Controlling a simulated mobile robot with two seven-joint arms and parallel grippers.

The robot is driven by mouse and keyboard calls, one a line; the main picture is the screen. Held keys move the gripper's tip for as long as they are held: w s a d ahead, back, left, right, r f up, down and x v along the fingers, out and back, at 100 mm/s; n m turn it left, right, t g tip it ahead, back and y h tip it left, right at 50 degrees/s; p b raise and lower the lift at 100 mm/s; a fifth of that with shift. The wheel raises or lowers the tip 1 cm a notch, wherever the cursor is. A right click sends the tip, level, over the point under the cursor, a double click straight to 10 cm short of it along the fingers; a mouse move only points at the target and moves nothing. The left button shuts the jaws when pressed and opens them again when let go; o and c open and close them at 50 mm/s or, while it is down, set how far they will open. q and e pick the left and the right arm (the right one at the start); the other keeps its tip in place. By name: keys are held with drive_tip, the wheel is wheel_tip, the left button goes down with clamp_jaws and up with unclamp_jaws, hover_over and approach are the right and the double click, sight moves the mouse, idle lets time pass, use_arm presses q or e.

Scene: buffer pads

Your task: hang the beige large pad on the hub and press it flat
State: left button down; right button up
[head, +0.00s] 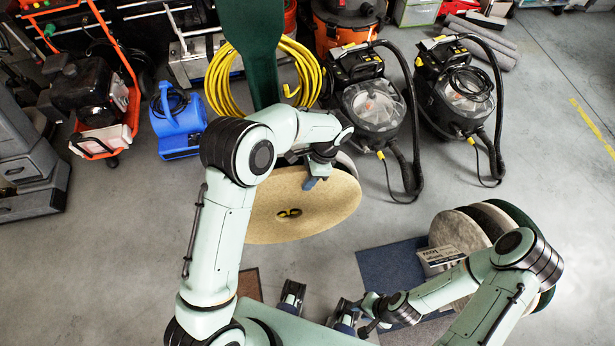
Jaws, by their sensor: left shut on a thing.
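The beige large pad (255,205) is a round disc with a small centre hole, in the middle of the head view. Black and yellow parts, possibly the hub (289,213), show through the hole; I cannot tell whether the pad touches them. My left gripper (318,184) is shut on the pad near its upper right edge. My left arm hides part of the pad's left side. A pale and dark rim (346,163) shows behind the pad's upper right edge. My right gripper (350,314) is low at the front, apart from the pad; its finger gap is unclear.
Several round pads (458,230) stand on edge at the right, near a blue mat (392,272). A dark green upright (250,45) rises behind the pad, by a yellow hose (222,80). Two vacuums (372,105) stand behind. The right floor is open.

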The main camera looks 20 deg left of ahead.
use_arm(q)
drive_tip(key=shift+w+a+t, duration=0.1)
drive_tip(key=shift+w+t, duration=0.05)
drive_tip(key=shift+t, duration=0.15)
use_arm(e)
drive_tip(key=shift+f, duration=0.15)
idle(0.5)
use_arm(q)
drive_tip(key=shift+f, duration=0.3)
use_arm(e)
drive_tip(key=shift+s, duration=0.1)
idle(0.3)
use_arm(q)
drive_tip(key=c, duration=1.4)
unclamp_jaws()
drive_tip(key=shift+c, duration=0.2)
drive_tip(key=shift+r, duration=0.1)
